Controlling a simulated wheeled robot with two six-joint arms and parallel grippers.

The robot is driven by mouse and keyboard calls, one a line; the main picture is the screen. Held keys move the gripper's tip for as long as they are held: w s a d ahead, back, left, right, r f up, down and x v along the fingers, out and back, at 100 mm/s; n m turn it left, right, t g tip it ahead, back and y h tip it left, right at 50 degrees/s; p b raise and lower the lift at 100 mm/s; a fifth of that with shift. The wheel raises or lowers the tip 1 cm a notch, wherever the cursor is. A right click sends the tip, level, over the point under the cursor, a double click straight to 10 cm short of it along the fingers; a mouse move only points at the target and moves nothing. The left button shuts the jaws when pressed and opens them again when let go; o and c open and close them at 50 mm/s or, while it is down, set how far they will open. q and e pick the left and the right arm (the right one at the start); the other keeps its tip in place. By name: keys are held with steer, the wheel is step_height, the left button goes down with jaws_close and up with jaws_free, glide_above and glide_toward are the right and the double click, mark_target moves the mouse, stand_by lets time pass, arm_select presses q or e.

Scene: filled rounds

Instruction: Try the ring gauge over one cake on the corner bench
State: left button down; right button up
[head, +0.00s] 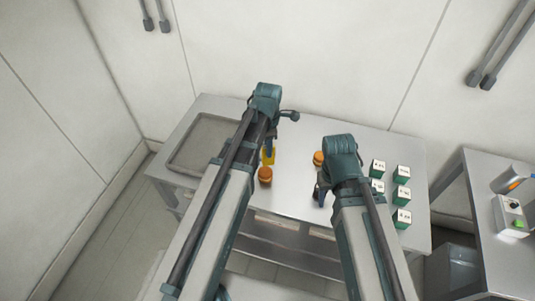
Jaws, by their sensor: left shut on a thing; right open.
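My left gripper (269,147) points down over the middle of the corner bench (300,135). It is shut on a small yellow piece (268,157), which may be the ring gauge; no ring shape can be made out. An orange-brown round cake (265,175) stands on the bench just below the yellow piece in the picture. Whether they touch I cannot tell. Another orange cake (319,158) stands to the right, partly hidden by my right arm. My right gripper (318,194) is open and empty, low over the bench's front part.
A shallow grey tray (177,158) lies at the bench's left end. Several green-and-white labelled boxes (402,194) stand at the right end, close to my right arm. A side table at right holds a box with a green button (519,224). Walls close in behind.

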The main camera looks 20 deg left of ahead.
mark_target(268, 161)
arm_select(q)
steer(key=shift+f+b, duration=3.45)
steer(key=shift+f, duration=0.2)
